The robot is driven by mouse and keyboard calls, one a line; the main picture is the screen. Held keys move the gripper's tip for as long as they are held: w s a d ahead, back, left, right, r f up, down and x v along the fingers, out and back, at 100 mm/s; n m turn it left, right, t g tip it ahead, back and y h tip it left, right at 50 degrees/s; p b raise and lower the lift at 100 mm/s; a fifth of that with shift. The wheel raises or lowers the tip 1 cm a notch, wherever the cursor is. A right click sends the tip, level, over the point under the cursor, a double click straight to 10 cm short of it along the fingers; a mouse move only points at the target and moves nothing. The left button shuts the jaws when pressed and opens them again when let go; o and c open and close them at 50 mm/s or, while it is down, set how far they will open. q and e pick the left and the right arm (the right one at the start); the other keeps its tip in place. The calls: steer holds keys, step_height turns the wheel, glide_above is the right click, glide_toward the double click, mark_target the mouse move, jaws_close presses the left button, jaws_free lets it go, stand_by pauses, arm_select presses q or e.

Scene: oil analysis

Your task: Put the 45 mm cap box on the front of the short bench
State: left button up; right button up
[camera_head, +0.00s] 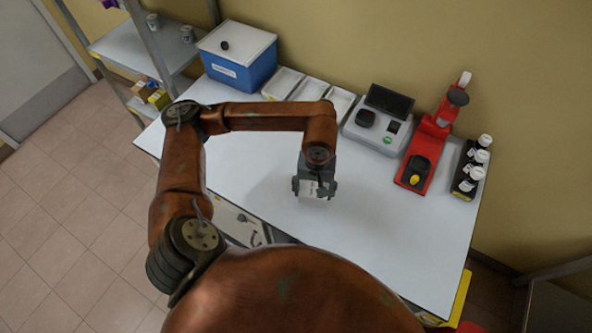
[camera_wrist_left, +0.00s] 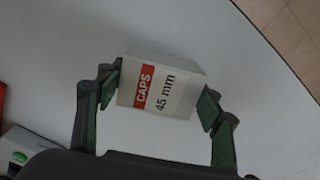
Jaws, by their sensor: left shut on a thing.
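The 45 mm cap box (camera_wrist_left: 163,88) is a small white box with a red "CAPS" band and "45 mm" on it, clear in the left wrist view. My left gripper (camera_wrist_left: 160,97) is shut on it, one finger on each side. In the head view the left gripper (camera_head: 315,188) points down over the white bench top (camera_head: 375,225), near its front edge, and only part of the box (camera_head: 309,188) shows between the fingers. I cannot tell whether the box touches the bench. My right gripper is not in view.
Along the back of the bench stand a blue bin with a white lid (camera_head: 238,56), white trays (camera_head: 308,90), a grey instrument (camera_head: 381,120), a red press-like device (camera_head: 432,140) and a rack of white-capped bottles (camera_head: 469,168). The bench's middle and front right are clear. Shelving (camera_head: 155,55) stands left.

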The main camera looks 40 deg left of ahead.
arm_select(q)
steer(key=s+a+r+n+p, duration=0.1)
steer(key=s+r+n+p, duration=0.5)
steer(key=n, duration=1)
steer(key=s+a+r+n+p, duration=0.25)
steer(key=s+n+p, duration=0.5)
steer(key=n, duration=0.75)
steer(key=p, duration=0.3)
glide_above(283, 189)
steer(key=shift+n, duration=0.4)
steer(key=f, duration=0.8)
steer(key=shift+s+d, duration=0.35)
steer(key=shift+s, duration=0.05)
steer(key=shift+w+a+f, duration=0.2)
steer(key=shift+f, duration=0.2)
steer(key=shift+w+a+f, duration=0.15)
steer(key=shift+w+f, duration=0.05)
steer(key=shift+f, duration=0.15)
step_height(283, 189, down, 2)
steer(key=shift+d+f+p, duration=0.1)
steer(key=shift+p, duration=0.4)
steer(key=shift+f, duration=0.3)
steer(key=shift+f, duration=0.1)
